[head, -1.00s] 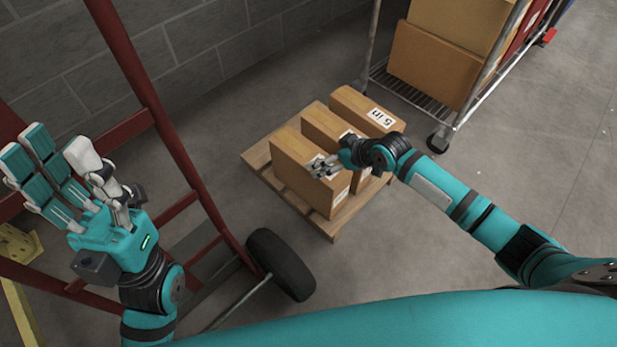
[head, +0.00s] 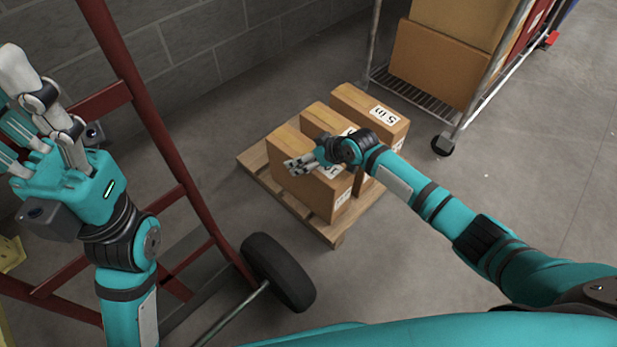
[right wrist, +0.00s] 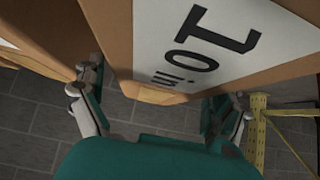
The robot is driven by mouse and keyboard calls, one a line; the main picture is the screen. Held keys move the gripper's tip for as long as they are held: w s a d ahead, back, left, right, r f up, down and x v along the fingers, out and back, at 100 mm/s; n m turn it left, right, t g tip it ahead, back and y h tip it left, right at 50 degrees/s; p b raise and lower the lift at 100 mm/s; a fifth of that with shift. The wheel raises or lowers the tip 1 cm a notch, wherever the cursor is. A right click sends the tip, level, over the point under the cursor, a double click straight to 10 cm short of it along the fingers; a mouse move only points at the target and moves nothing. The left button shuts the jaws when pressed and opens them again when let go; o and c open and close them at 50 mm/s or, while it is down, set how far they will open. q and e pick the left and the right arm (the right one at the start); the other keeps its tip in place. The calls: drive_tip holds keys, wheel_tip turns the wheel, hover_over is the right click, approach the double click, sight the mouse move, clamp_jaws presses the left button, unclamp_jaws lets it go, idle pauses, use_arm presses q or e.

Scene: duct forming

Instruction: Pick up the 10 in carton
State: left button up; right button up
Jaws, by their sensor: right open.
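The 10 in carton (head: 314,190) is a brown box standing nearest on a pallet in the head view. Its label (right wrist: 210,40), turned around in the right wrist view, reads 10 in. My right gripper (head: 303,164) is open and empty at the top of this carton, hiding part of it. In the right wrist view the fingers of my right gripper (right wrist: 155,108) are spread wide, with the carton beyond and between them; contact cannot be told. My left gripper (head: 25,115) is raised at the far left with its fingers apart, holding nothing.
A middle carton (head: 318,117) and a 5 in carton (head: 352,100) stand behind on the wooden pallet (head: 253,160). A red hand truck (head: 160,125) with a black tire (head: 280,272) is at left. A wire cart (head: 425,90) with boxes stands at the back right.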

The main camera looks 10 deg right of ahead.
drive_tip(key=c, duration=1.5)
drive_tip(key=shift+w+r, duration=0.1)
drive_tip(key=shift+r, duration=0.1)
